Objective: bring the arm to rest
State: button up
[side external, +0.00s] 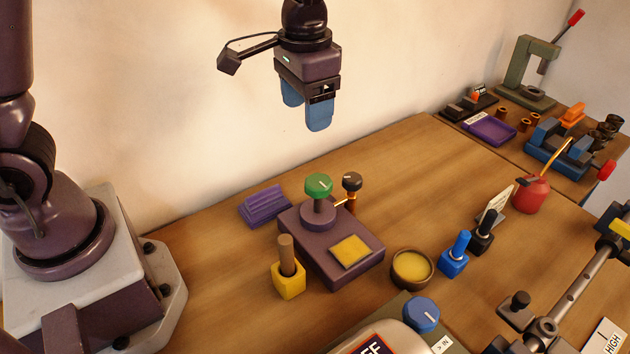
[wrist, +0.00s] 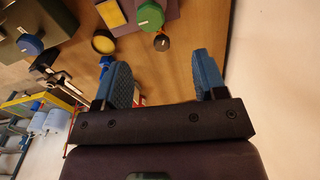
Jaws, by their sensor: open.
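My gripper (side external: 306,108) hangs in the air above the back of the bench, near the wall, with its blue fingers pointing down. In the wrist view my gripper (wrist: 167,80) has its two blue fingers spread apart with nothing between them. Below it in the side view stands a purple block (side external: 318,247) with a green knob (side external: 319,186), a black knob (side external: 352,181) and a yellow pad (side external: 350,251). The green knob (wrist: 150,16) also shows in the wrist view, beyond the fingertips. My gripper touches nothing.
A yellow holder (side external: 288,281), a yellow-filled dish (side external: 412,268), a blue holder (side external: 453,262) and a red oil can (side external: 531,195) stand on the wooden bench (side external: 420,170). A purple ribbed block (side external: 264,205) lies near the wall. A green press (side external: 530,75) stands at the far right.

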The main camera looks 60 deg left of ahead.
jog(key=s+a+r+t, duration=0.2)
jog(key=s+r, duration=0.2)
jog(key=s, duration=0.4)
jog(key=s+a+r+n+t, duration=0.1)
jog(key=s+a+r+t, duration=0.1)
jog(key=s+r, duration=0.3)
jog(key=s+t, duration=0.1)
jog(key=s, duration=0.2)
jog(key=shift+s+a+r, duration=0.2)
jog(key=shift+s+r, duration=0.1)
jog(key=shift+s, duration=0.1)
